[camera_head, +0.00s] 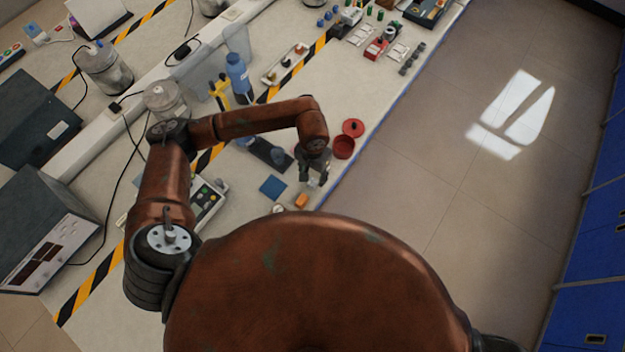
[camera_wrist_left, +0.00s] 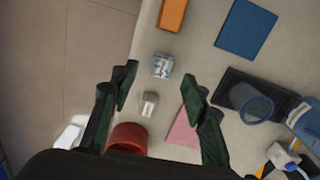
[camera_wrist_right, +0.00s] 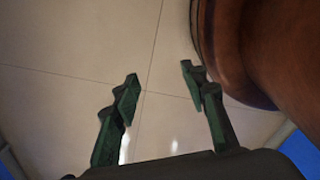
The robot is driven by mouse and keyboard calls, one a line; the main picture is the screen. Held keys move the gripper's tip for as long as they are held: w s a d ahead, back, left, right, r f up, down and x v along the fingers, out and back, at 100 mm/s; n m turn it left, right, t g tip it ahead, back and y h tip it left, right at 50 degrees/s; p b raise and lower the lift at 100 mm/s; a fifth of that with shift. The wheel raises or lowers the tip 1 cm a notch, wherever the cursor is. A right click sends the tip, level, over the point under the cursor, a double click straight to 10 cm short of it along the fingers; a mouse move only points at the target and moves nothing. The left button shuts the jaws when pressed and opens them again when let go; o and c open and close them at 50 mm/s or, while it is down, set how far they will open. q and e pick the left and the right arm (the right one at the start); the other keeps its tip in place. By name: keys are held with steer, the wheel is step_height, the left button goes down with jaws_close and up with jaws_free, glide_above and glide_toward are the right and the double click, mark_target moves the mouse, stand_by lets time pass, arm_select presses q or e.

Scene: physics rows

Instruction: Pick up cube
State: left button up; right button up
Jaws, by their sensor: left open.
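Two small cube-like things lie on the light bench top in the left wrist view: a clear-and-bluish cube (camera_wrist_left: 162,66) and a grey-white cube (camera_wrist_left: 149,103). My left gripper (camera_head: 314,180) is near the bench's edge in the head view. In the left wrist view its fingers (camera_wrist_left: 162,92) are wide apart, with the grey-white cube seen between them and nothing held. In the head view the gripper largely hides the cubes. My right gripper (camera_wrist_right: 158,78) is open and empty over the floor in the right wrist view.
An orange block (camera_head: 301,201) and a blue square (camera_head: 272,187) lie near the left gripper. A red round container (camera_head: 343,148) and red lid (camera_head: 353,127) are beyond it. A pink piece (camera_wrist_left: 184,130) and a dark tray (camera_wrist_left: 236,88) are close by. A blue bottle (camera_head: 238,76) stands farther left.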

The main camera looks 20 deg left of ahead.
mark_target(312, 181)
arm_select(q)
step_height(312, 181, down, 4)
steer(key=shift+a+f+p, duration=0.1)
steer(key=shift+f+p, duration=0.1)
steer(key=shift+p, duration=0.1)
steer(key=shift+w, duration=0.1)
arm_select(e)
steer(key=w, duration=0.1)
steer(key=w+r, duration=0.1)
steer(key=w, duration=0.1)
steer(key=shift+a, duration=0.15)
steer(key=shift+s+f, duration=0.1)
steer(key=shift+s, duration=0.1)
arm_select(q)
steer(key=c, duration=0.5)
jaws_close()
arm_select(e)
steer(key=shift+s+a, duration=0.15)
steer(key=shift+s, duration=0.25)
